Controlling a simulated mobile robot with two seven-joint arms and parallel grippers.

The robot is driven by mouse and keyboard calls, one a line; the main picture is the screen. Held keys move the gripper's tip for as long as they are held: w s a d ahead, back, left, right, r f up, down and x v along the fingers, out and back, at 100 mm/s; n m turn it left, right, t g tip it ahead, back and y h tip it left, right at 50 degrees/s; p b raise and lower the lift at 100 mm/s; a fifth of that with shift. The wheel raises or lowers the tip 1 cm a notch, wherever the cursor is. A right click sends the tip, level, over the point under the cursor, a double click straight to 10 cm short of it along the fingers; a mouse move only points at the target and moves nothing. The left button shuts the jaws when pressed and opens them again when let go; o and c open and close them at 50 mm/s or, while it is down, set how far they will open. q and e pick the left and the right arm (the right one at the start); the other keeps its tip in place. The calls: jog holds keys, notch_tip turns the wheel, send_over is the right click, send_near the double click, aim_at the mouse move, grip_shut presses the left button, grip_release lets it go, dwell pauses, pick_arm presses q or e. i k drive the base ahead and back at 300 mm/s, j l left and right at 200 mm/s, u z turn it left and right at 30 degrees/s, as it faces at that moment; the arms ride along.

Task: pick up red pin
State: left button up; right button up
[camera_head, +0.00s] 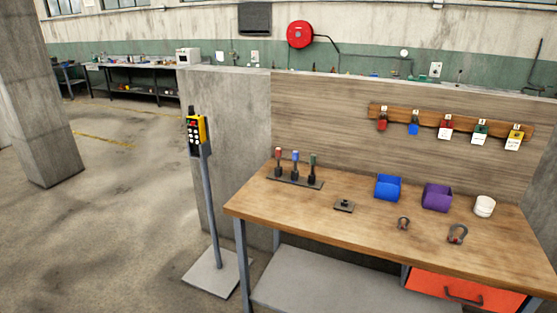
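Three upright pins stand in a row in a dark flat holder (318,185) at the back left of the wooden workbench (365,232). The pin with the red top, the red pin (278,157), is leftmost. The blue-topped pin (295,160) is in the middle and the green-topped pin (313,165) is on the right. Neither of my grippers is in view.
A small dark block (344,206), a blue bin (388,187), a purple bin (437,198), a white cup (485,206) and two shackle-like pieces lie on the bench. A yellow control box (196,132) stands on a post left of it. Tags hang from a wall rack (462,126).

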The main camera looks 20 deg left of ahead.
aim_at(277, 151)
jog(key=i+j+z, duration=0.15)
jog(key=j, duration=0.3)
jog(key=i+j+z, duration=0.15)
jog(key=j, duration=0.35)
jog(key=i+j+z, duration=0.15)
jog(key=j, duration=0.35)
jog(key=i+j+z, duration=0.15)
jog(key=j, duration=0.35)
jog(key=i+j+z, duration=0.15)
jog(key=j, duration=0.4)
jog(key=j+z, duration=0.1)
jog(key=j, duration=0.4)
